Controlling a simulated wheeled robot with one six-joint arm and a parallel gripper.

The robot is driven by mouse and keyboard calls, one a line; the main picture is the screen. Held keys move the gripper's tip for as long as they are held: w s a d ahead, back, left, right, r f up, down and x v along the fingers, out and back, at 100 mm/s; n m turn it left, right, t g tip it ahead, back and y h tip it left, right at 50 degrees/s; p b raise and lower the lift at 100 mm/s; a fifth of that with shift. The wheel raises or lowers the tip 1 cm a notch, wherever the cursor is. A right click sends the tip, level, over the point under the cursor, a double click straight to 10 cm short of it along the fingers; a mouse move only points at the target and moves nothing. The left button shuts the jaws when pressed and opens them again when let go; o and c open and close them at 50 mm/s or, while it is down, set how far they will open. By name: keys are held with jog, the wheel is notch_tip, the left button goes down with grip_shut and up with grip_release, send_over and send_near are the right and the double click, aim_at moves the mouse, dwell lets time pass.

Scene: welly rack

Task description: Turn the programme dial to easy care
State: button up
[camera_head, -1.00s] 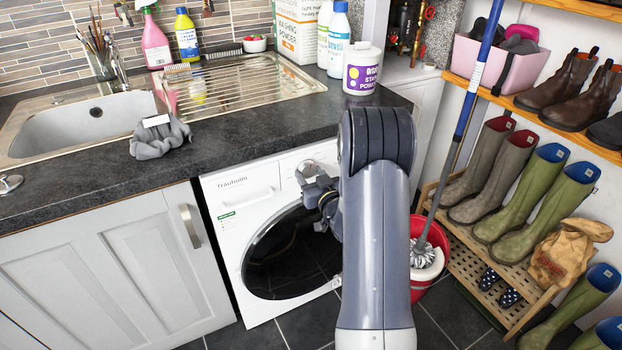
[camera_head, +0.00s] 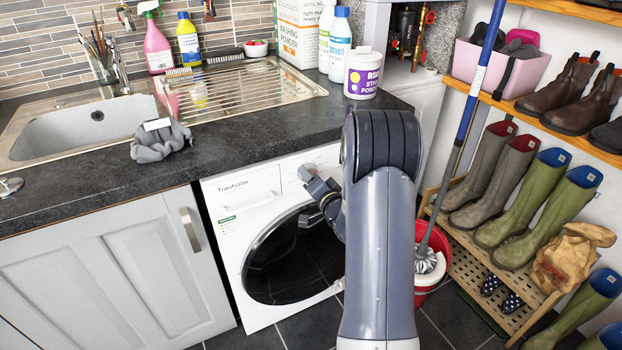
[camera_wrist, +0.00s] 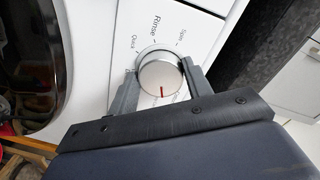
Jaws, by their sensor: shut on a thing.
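The white washing machine (camera_head: 240,200) stands under the worktop with its round dark door shut. Its programme dial is a round silver knob (camera_wrist: 161,74) with a red pointer mark, seen in the wrist view. The words Quick, Rinse and Spin can be read around its far side. The red mark is on the side towards my gripper's body, and the labels there are partly hidden. My gripper (camera_wrist: 158,78) has one finger on each side of the dial and is shut on it. In the head view my gripper (camera_head: 311,176) is at the machine's upper panel and partly covers the dial.
The worktop edge (camera_head: 250,158) overhangs just above the panel. A red bucket (camera_head: 433,275) with a mop and blue pole (camera_head: 478,85) stands right of my arm. A boot rack (camera_head: 470,255) with wellies is further right.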

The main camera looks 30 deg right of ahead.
jog(key=shift+m, duration=1.1)
jog(key=o, duration=1)
jog(key=shift+c, duration=0.2)
jog(key=s, duration=1)
jog(key=shift+s+d+r+p, duration=0.15)
jog(key=shift+s+r+p, duration=0.15)
jog(key=shift+s, duration=0.1)
